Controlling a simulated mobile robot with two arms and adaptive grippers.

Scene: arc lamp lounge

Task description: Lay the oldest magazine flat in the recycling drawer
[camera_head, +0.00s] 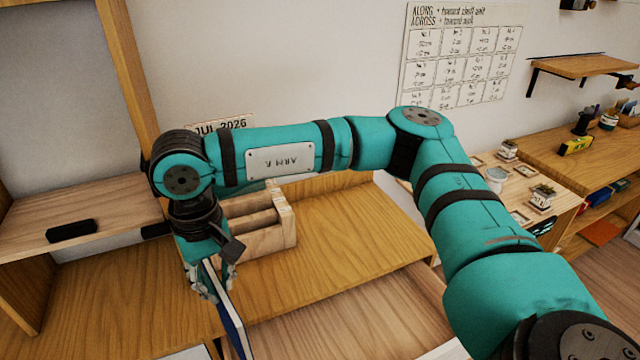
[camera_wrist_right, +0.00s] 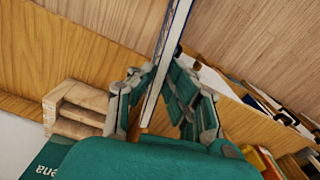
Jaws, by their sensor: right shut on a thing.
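My right gripper (camera_head: 212,280) is shut on a thin magazine (camera_head: 232,322) with a dark blue edge and pale pages. The magazine hangs on edge, tilted, over the front of the wooden desk. In the right wrist view the fingers (camera_wrist_right: 163,95) grip the magazine (camera_wrist_right: 172,40) from both sides, and it sticks out past them. An open wooden drawer (camera_head: 350,322) appears below the desk's front edge, right of the magazine. I cannot tell which drawer it is. The magazine's cover date is not readable. My left gripper is out of view.
A slotted wooden holder (camera_head: 262,222) stands on the desk (camera_head: 345,222) behind my gripper; it also shows in the wrist view (camera_wrist_right: 75,112). A partly hidden sign reading JUL 2026 (camera_head: 222,126) is behind my arm. A side table (camera_head: 515,185) with small pots is at the right.

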